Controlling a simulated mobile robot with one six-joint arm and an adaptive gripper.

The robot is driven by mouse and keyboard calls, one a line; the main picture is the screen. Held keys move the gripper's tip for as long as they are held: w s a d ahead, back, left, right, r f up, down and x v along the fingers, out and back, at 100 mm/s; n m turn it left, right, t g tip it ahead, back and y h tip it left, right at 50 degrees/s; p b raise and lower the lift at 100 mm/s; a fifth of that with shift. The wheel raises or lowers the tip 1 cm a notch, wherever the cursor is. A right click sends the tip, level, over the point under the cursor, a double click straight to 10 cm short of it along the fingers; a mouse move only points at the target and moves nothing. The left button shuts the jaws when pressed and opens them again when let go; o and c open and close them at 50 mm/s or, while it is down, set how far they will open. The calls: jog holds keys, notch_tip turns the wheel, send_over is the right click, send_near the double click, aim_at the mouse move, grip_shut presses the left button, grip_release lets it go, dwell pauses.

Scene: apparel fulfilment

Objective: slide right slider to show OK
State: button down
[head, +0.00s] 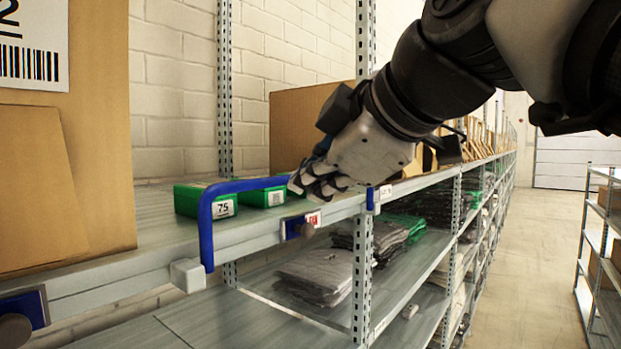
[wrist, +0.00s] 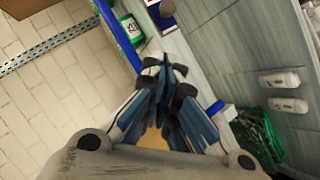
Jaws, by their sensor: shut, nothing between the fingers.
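The right slider (head: 302,226) is a blue plate with a round dark knob on the shelf's front edge. A small red and white patch shows at its right end; its text is too small to read. The left slider (head: 24,312) is at the lower left, blue with a brown knob. My gripper (head: 323,188) is shut and empty, above and slightly right of the right slider, apart from it. Its fingertips (wrist: 167,72) point toward the slider.
A blue bar handle (head: 206,222) rises in front of green boxes (head: 222,207) on the shelf. A shelf upright (head: 362,270) with a blue clip (head: 371,199) stands to the right. Folded grey garments (head: 316,277) lie on the lower shelf. The aisle (head: 530,270) is clear.

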aim_at(290, 224)
jog(key=shift+w+a+f+p, duration=0.1)
jog(key=shift+w+a+f, duration=0.2)
jog(key=shift+w+f, duration=0.85)
jog(key=shift+w+a+f+p, duration=0.1)
jog(key=shift+w+a+f, duration=0.15)
jog(key=shift+w+f, duration=0.85)
jog(key=shift+w+a+f+p, duration=0.1)
jog(key=shift+w+a+f, duration=0.2)
jog(key=shift+w+f, duration=0.85)
jog(key=shift+w+r, duration=0.35)
jog(key=shift+r, duration=0.05)
